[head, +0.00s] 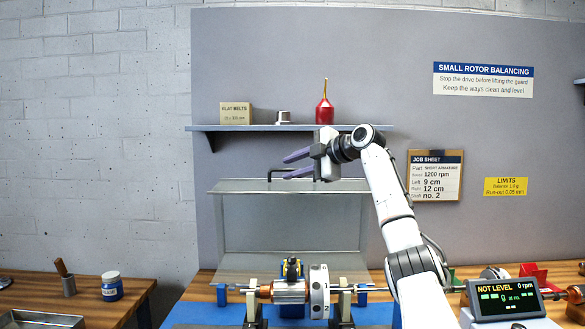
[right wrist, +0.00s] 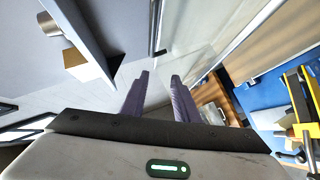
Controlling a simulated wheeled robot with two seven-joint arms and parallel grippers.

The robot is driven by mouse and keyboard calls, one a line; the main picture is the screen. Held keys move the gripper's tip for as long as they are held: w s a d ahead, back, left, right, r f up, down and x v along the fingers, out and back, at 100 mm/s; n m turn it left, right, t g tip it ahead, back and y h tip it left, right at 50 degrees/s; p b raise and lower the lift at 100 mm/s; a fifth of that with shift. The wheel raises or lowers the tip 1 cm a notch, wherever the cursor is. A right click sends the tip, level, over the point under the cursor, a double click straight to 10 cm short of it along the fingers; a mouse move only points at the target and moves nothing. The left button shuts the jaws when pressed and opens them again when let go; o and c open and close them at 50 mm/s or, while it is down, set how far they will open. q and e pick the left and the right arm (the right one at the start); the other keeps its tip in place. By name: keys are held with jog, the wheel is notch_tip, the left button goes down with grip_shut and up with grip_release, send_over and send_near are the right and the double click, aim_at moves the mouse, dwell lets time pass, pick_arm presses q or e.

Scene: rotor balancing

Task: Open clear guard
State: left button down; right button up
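The clear guard (head: 290,222) stands raised behind the rotor in the head view, a see-through panel with a pale top edge. A black handle (head: 275,172) sits at its top edge. My right gripper (head: 285,165) is at the height of the handle, its purple fingers pointing left. In the right wrist view its two fingers (right wrist: 160,78) are apart with nothing seen between them, and a dark bar (right wrist: 154,28) lies beyond the tips. Whether a finger touches the handle cannot be told. My left gripper is not in view.
A display (head: 505,296) reads NOT LEVEL, 0 rpm.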

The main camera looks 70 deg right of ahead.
jog(key=b+v, duration=0.4)
jog(key=v, duration=0.6)
